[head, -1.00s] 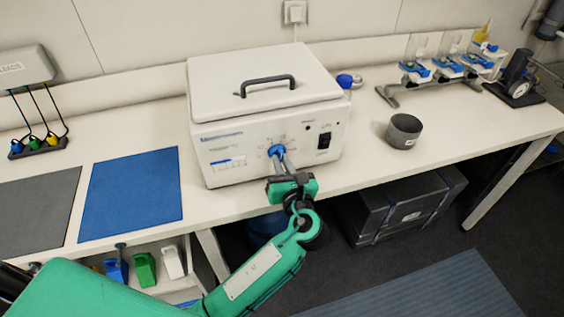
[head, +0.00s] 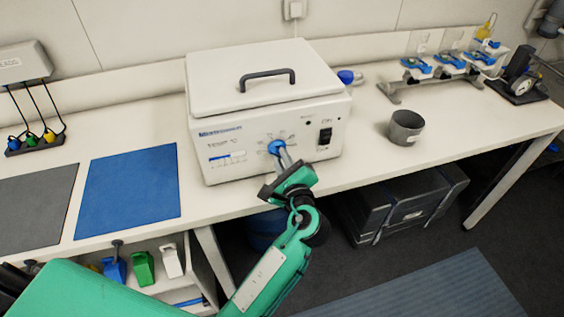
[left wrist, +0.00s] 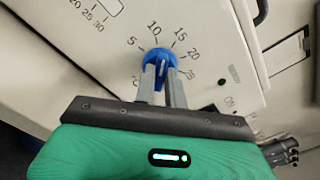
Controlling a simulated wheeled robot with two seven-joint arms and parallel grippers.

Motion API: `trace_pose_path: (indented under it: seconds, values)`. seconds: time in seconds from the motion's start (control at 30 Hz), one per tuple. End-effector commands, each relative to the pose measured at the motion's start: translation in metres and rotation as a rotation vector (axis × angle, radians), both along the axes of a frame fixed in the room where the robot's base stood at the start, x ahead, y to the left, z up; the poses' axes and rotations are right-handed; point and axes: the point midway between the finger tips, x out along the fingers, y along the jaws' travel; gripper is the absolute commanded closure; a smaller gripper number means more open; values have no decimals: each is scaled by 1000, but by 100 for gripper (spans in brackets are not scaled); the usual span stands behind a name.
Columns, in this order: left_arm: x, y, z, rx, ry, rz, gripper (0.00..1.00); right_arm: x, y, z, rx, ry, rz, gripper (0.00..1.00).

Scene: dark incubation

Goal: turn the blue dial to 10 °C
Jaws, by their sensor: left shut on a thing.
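The blue dial (head: 275,146) is on the front panel of the white incubator box (head: 213,172). In the left wrist view the dial (left wrist: 159,56) has printed numbers 5, 10, 15, 20 and 25 around it. A short white mark shows on the dial between my fingers, running roughly up the picture toward the 10 and 15 side; I cannot tell its exact reading. My left gripper (head: 284,156) is shut on the dial, with grey fingers (left wrist: 161,80) on either side of it.
A dark grey cup (head: 406,128) stands on the bench to the right. A blue mat (head: 128,195) lies to the left. A black case (head: 400,205) sits under the bench.

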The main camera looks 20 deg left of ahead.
Motion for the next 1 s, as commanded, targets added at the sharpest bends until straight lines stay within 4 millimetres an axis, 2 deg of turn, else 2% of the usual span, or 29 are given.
trace_pose_path:
  seconds: [0.17,0.5,1.0]
  values:
    - [0,0,-2,-109,-73,1,100,0,0,-10,-1,7,0,64]
    - [0,1,-1,-234,-160,1,100,26,5,-11,4,-22,-5,64]
    - [0,1,0,-261,-177,2,100,22,6,-10,5,-14,-6,64]
